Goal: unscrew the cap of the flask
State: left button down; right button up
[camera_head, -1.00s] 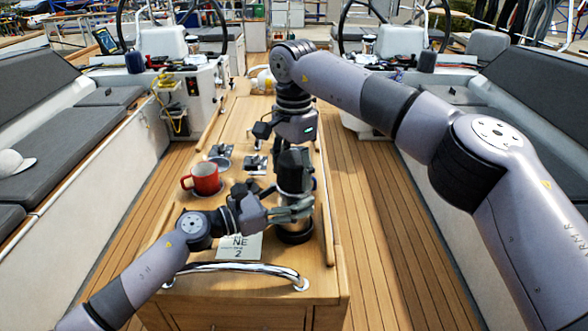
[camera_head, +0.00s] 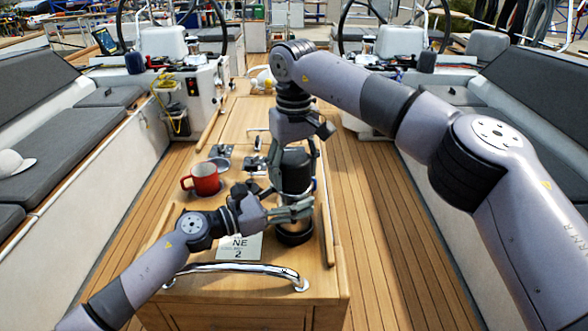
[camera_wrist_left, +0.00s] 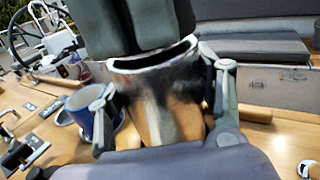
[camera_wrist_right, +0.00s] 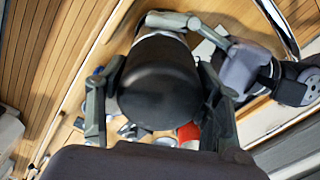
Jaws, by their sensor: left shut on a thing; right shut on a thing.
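The flask stands upright on the wooden table, with a shiny metal body (camera_wrist_left: 160,95) and a dark base (camera_head: 294,235). Its black cap (camera_head: 296,178) is on top and fills the middle of the right wrist view (camera_wrist_right: 160,85). My left gripper (camera_head: 292,210) is shut around the flask body from the side, and its fingers flank the metal in the left wrist view. My right gripper (camera_head: 295,157) points down from above and is shut on the cap, one finger on each side. I cannot tell whether the cap is loose on the body.
A red mug (camera_head: 205,179) stands left of the flask. A white card marked NE 2 (camera_head: 239,247) lies in front, near a chrome rail (camera_head: 240,268). A blue cup (camera_wrist_left: 85,112) shows in the left wrist view. Cushioned benches flank the cockpit.

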jog(key=o, duration=1.3)
